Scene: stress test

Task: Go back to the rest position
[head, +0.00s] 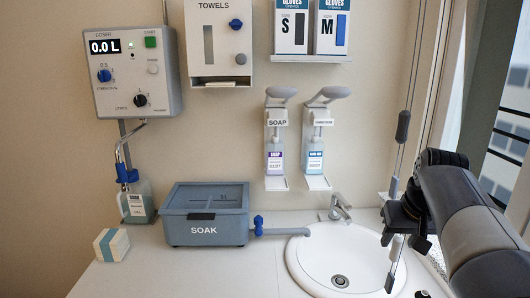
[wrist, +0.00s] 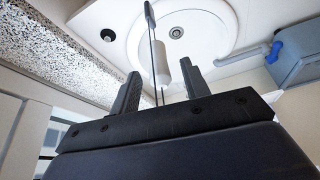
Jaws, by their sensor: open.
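My gripper (head: 401,214) is at the right in the head view, in front of the sink's right side. In the wrist view its two dark fingers (wrist: 163,84) stand apart with a gap between them. Thin cords (head: 407,80) hang from the top right and pass by the gripper. A white cylinder (wrist: 160,62) on the cords shows in the gap between the fingers in the wrist view. I cannot tell whether it lies between the fingers or beyond them. Nothing is visibly clamped.
The white sink (head: 312,262) with a grey tap (head: 338,207) is left of my gripper. A blue-grey SOAK box (head: 205,230) stands on the counter. Soap dispensers (head: 276,150) and a doser panel (head: 134,72) are on the wall. A window (head: 505,130) is at the right.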

